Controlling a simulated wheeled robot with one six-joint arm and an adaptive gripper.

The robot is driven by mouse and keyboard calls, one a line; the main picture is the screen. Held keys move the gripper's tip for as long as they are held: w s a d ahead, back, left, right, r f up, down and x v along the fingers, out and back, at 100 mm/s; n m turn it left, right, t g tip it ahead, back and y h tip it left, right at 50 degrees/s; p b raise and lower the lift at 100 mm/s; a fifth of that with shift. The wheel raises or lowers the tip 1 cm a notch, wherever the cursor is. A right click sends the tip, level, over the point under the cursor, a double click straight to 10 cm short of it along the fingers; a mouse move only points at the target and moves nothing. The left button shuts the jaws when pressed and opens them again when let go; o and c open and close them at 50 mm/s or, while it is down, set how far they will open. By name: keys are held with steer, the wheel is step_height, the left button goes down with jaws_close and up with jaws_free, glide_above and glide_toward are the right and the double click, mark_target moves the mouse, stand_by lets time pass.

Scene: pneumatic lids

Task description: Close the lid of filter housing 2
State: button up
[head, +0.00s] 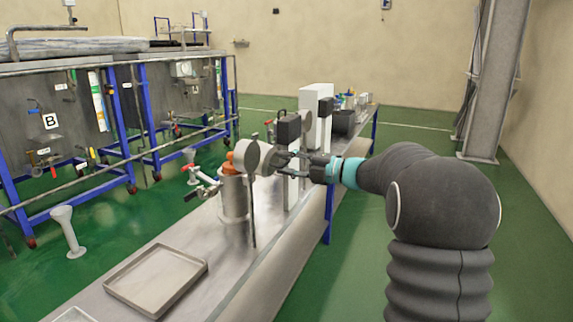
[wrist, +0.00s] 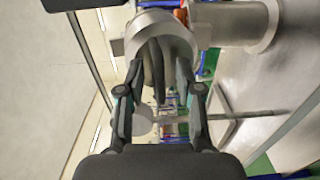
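A steel cylindrical filter housing (head: 235,198) stands upright on the bench; no number is readable on it. Its round lid (head: 251,155) is open and stands on edge above the housing's right side. An orange part (head: 229,163) shows at the housing's top, behind the lid. My gripper (head: 281,162) is just right of the lid, at about its height, pointing left towards it. In the wrist view, my fingers (wrist: 160,72) are spread apart, with dark curved shapes between them and round steel parts (wrist: 158,22) beyond. Whether the fingers touch the lid cannot be told.
A thin upright rod (head: 253,215) stands close to the housing's right side. A red-handled valve (head: 203,185) is at its left. A shallow tray (head: 157,278) lies on the near bench. White and black equipment (head: 317,112) stands behind my gripper. A grey column (head: 489,80) rises at the right.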

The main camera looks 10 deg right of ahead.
jaws_close()
steer(key=shift+w+r, duration=0.1)
steer(key=shift+r, duration=0.05)
